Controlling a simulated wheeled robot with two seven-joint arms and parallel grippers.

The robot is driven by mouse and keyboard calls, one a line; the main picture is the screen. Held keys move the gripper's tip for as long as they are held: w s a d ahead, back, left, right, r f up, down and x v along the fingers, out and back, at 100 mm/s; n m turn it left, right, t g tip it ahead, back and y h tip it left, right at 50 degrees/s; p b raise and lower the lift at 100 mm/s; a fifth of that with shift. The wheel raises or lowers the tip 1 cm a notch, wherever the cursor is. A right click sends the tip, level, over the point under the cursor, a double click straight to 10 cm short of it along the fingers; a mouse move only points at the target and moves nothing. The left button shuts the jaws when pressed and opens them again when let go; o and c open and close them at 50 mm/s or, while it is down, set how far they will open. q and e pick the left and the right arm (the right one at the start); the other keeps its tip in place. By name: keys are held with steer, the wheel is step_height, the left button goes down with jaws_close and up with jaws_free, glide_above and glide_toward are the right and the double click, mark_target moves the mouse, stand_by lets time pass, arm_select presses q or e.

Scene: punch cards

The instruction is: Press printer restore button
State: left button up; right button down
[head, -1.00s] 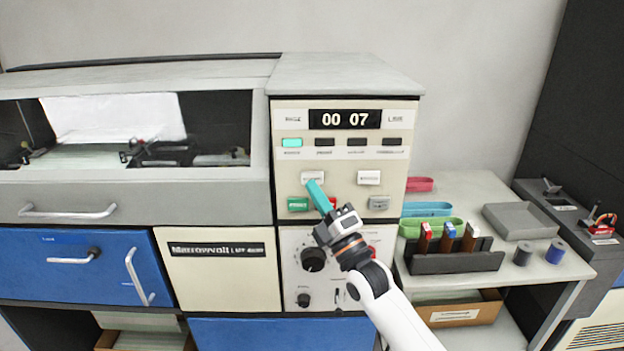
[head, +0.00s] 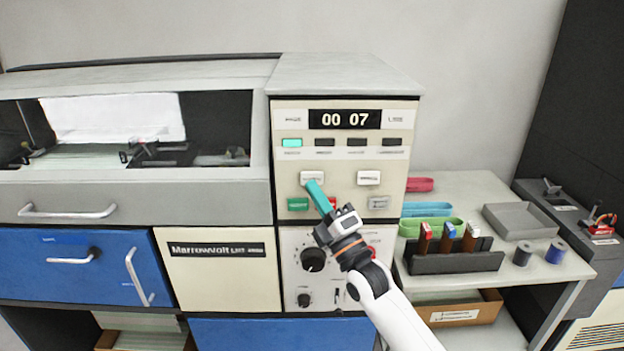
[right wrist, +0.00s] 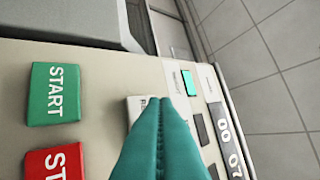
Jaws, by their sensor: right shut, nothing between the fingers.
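The restore button looks to be the white button (head: 312,177) at the upper left of the printer's control panel (head: 340,190). My right gripper (head: 314,184) is shut and empty, with its teal fingertips at the lower edge of that button. In the right wrist view the shut teal fingers (right wrist: 160,105) cover most of the white button (right wrist: 135,103), whose label shows only an "R". I cannot tell whether the tips touch it. The green START button (right wrist: 53,93) is left of the fingers, with a red button (right wrist: 55,162) below it. My left gripper is not in view.
A second white button (head: 368,178) and a grey button (head: 378,203) are to the right. The display (head: 345,119) reads 00 07, with a lit green lamp (head: 291,142) below it. Knobs (head: 313,259) lie under the panel. A side table (head: 470,190) holds trays and stamps.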

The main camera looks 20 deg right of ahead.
steer(key=shift+w, duration=0.15)
stand_by(0.3)
steer(key=shift+w+d, duration=0.1)
steer(key=shift+w, duration=0.2)
steer(key=shift+w+d, duration=0.15)
steer(key=shift+w, duration=0.2)
stand_by(0.6)
steer(key=shift+s, duration=0.1)
steer(key=shift+s+a, duration=0.25)
steer(key=shift+s, duration=0.45)
steer(key=s+p, duration=0.1)
steer(key=s, duration=0.1)
steer(key=s+a+p, duration=0.1)
steer(key=s, duration=0.1)
steer(key=shift+s+a, duration=0.2)
steer(key=shift+s, duration=0.2)
